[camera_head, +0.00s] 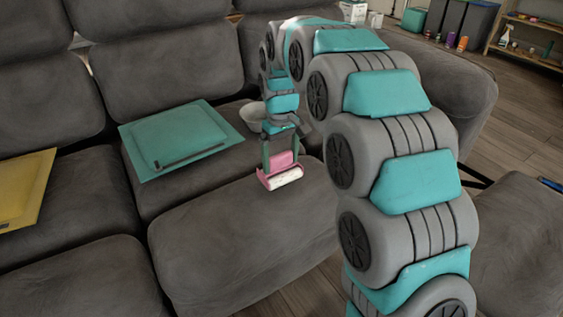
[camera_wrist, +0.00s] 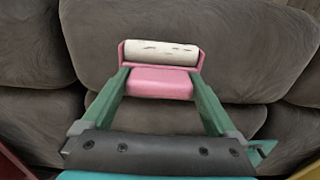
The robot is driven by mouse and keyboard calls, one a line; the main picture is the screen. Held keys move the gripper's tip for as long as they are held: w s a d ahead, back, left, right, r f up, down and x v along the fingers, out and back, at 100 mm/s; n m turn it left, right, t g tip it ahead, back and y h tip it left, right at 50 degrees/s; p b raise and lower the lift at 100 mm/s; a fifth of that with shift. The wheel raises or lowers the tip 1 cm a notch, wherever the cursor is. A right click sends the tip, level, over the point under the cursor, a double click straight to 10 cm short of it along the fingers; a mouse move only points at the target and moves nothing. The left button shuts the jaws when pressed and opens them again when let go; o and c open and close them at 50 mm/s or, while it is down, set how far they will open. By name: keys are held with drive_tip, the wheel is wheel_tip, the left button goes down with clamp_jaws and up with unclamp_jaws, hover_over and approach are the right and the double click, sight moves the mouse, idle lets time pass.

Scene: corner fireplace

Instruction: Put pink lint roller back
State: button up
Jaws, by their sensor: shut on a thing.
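The pink lint roller (camera_head: 281,170) has a white roll at its lower end, seen over the front part of the grey sofa seat in the head view. In the wrist view the pink lint roller (camera_wrist: 160,84) sits between my two green fingers with its white roll pointing away. My gripper (camera_head: 280,152) points down and is shut on the pink body. My gripper also shows in the wrist view (camera_wrist: 160,88). I cannot tell whether the roll touches the cushion.
A teal flat panel (camera_head: 180,132) lies on the grey sofa (camera_head: 230,250) left of my gripper. A yellow flat panel (camera_head: 24,190) lies at the far left. A pale bowl (camera_head: 252,115) is behind my gripper. A wooden shelf (camera_head: 530,58) with bottles stands at the back right.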

sight(281, 163)
drive_tip(key=shift+w+d+f, duration=0.1)
drive_tip(key=shift+w+f, duration=0.05)
drive_tip(key=shift+w, duration=0.45)
drive_tip(key=shift+w+f, duration=0.1)
drive_tip(key=shift+w, duration=0.45)
drive_tip(key=shift+f, duration=1.65)
drive_tip(key=o, duration=0.8)
drive_tip(key=shift+f, duration=0.1)
wheel_tip(281, 163, up, 12)
drive_tip(key=shift+r, duration=0.15)
drive_tip(key=shift+s, duration=0.1)
